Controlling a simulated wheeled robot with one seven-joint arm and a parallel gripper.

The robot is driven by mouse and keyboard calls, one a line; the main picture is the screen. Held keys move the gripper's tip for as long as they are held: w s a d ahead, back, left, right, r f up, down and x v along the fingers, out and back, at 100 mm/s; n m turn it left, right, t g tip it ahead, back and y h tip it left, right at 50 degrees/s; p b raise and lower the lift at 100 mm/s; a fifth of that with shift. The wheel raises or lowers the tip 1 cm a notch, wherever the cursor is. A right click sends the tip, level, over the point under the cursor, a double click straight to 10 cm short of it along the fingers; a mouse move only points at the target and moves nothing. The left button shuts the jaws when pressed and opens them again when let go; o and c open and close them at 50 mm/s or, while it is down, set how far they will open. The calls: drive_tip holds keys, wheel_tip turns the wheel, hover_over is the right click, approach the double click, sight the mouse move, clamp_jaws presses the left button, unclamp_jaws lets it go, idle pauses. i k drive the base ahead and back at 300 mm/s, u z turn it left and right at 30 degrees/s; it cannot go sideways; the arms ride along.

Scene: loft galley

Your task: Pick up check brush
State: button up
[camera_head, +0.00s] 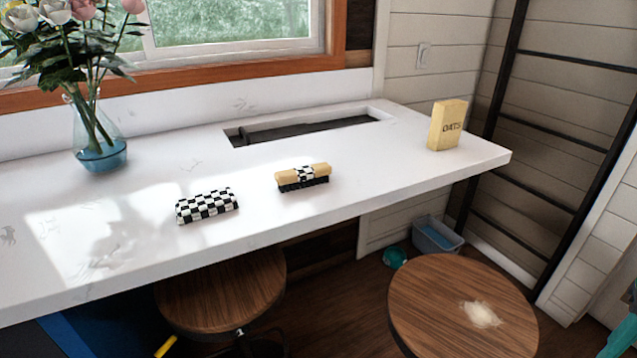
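The check brush (303,177) lies on the white counter near its front edge, in the middle of the view. It has a tan wooden back, a black-and-white checked band around its middle and dark bristles facing down. A separate black-and-white checked block (207,206) lies to its left and slightly nearer, apart from it. My gripper is not in view.
The white counter (130,250) has a rectangular recess (305,128) behind the brush. A yellow oats box (447,125) stands right, a flower vase (98,140) left. Two wooden stools (440,310) (205,292) stand in front. A blue bin (437,236) sits on the floor.

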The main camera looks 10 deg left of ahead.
sight(296, 177)
drive_tip(key=z, duration=2.05)
drive_tip(key=k, duration=1.4)
drive_tip(key=u, duration=1.6)
drive_tip(key=i, duration=0.1)
drive_tip(key=u, duration=0.55)
